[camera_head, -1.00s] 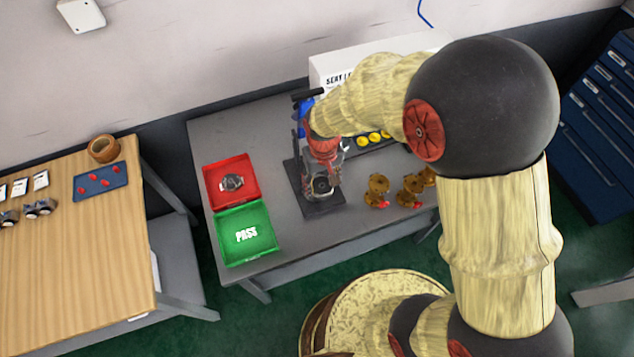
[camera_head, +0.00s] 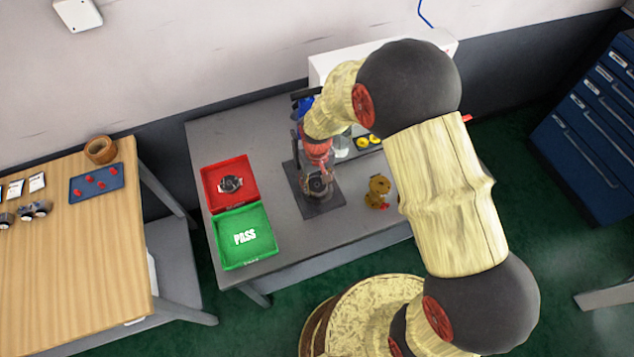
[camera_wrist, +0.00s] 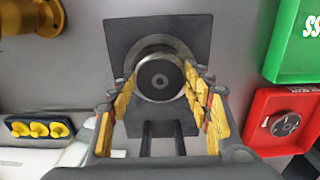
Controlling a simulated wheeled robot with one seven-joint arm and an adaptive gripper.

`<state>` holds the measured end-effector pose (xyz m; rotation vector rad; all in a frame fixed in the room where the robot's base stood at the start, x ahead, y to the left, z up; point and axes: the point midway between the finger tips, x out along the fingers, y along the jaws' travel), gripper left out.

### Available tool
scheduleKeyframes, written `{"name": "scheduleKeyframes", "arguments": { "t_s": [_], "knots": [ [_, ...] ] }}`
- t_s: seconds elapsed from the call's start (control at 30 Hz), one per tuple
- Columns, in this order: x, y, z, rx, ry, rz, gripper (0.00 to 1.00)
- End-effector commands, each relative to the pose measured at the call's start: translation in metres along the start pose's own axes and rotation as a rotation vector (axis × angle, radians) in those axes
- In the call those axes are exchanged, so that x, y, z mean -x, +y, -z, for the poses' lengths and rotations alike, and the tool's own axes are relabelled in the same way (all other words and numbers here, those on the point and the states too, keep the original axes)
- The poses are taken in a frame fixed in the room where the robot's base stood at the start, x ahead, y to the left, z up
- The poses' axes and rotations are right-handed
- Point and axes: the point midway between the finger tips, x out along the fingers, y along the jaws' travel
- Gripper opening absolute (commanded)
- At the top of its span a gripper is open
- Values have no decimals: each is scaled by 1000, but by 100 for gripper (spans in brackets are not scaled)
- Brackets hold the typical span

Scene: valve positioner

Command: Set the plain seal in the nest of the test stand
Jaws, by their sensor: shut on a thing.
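The test stand is a dark plate with two posts and shows under my gripper in the head view (camera_head: 322,207) and the wrist view (camera_wrist: 190,30). My gripper (camera_head: 318,170) is over its front part, pointing down. In the wrist view, my gripper (camera_wrist: 163,92) is shut on a round grey disc with a dark centre, the plain seal (camera_wrist: 160,90). The seal is over the round nest (camera_wrist: 150,45), whose rim shows behind it. The seal hides most of the nest, so I cannot tell whether they touch.
A red tray (camera_head: 207,176) with a dark round part (camera_head: 230,184) and a green PASS tray (camera_head: 223,248) stand left of the stand. A brass valve body (camera_head: 378,190) stands to the right. Yellow round pieces (camera_head: 365,142) sit in a dark holder behind.

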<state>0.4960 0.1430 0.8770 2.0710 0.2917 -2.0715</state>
Motion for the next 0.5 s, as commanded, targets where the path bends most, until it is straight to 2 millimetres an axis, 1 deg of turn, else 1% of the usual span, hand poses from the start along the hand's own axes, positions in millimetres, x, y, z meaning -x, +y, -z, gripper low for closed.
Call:
{"name": "scheduleKeyframes", "arguments": {
  "t_s": [0.1,0.5],
  "knots": [
    [1,0,0,0,1,0,9],
    [-10,0,0,0,1,0,9]
  ]
}}
